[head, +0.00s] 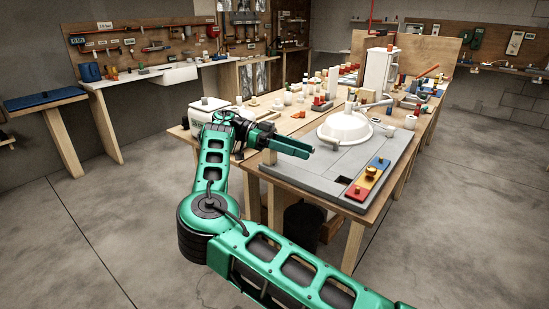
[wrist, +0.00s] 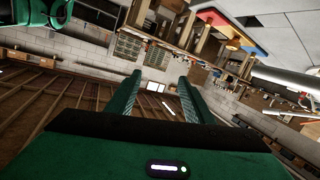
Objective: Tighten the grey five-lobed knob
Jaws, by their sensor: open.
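I cannot pick out the grey five-lobed knob for certain in either view; the fittings on the bench are small. My gripper (head: 300,147) is at the near left end of the workbench, above the grey board (head: 295,172) and left of the white round basin (head: 345,128). In the wrist view its two green fingers (wrist: 158,85) stand apart with nothing between them. The gripper is open and empty.
A red, yellow and blue panel (head: 367,180) lies on the board's near right end. Several small fittings and a white upright box (head: 380,70) crowd the bench further back. A sink counter (head: 150,75) stands at the left wall. Open floor (head: 470,200) lies to the right.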

